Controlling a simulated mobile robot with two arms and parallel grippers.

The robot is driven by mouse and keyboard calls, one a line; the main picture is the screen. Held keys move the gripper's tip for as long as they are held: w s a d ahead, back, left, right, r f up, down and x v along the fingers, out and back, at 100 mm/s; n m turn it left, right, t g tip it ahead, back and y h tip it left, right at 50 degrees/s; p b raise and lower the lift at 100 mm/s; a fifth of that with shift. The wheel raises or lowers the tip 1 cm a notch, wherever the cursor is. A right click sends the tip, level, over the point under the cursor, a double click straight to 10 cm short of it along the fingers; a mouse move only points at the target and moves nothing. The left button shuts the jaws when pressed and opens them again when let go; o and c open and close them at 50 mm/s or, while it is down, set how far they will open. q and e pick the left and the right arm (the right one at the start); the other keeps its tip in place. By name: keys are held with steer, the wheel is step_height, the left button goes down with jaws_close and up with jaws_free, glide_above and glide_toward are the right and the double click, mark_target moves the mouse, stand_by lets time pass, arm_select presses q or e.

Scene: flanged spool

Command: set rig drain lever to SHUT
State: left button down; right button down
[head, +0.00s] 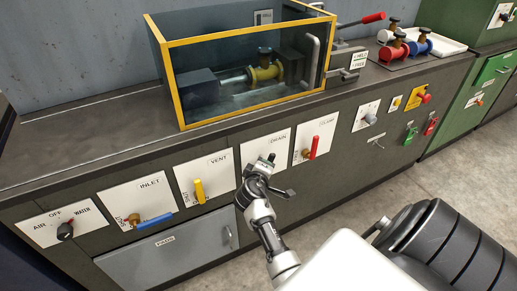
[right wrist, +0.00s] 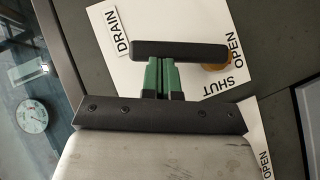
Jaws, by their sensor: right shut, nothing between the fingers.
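The drain panel (head: 267,146) is a white plate on the bench front, partly hidden by my right gripper (head: 262,170). In the right wrist view the drain lever (right wrist: 178,50) is a black bar lying across the plate, its right end over a brass hub (right wrist: 215,67). OPEN is printed beside that end and SHUT below it; the bar's long part extends left, away from both words. My right gripper's green fingers (right wrist: 162,78) are shut and empty, their tips at the bar's lower side; I cannot tell whether they touch. My left gripper is not in view.
The vent panel (head: 213,171) with a yellow lever is left of the drain panel, the clamp panel (head: 325,128) with a red lever is right. A yellow-framed glass tank (head: 185,85) stands on the bench above.

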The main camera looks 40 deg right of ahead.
steer(key=s+d+f+m+y+p, duration=0.2)
steer(key=d+f+m+y+p, duration=0.2)
steer(key=p, duration=0.7)
steer(key=d+f+y, duration=0.1)
steer(key=d+y, duration=0.1)
steer(key=d, duration=0.1)
steer(key=shift+d+y+p, duration=0.3)
steer(key=shift+d+y, duration=0.1)
steer(key=shift+f, duration=0.15)
stand_by(0.4)
steer(key=s+a+r+p, duration=0.1)
steer(key=s+r+p, duration=0.4)
steer(key=r, duration=0.6)
steer(key=shift+s+a+p, duration=0.35)
steer(key=shift+s, duration=0.5)
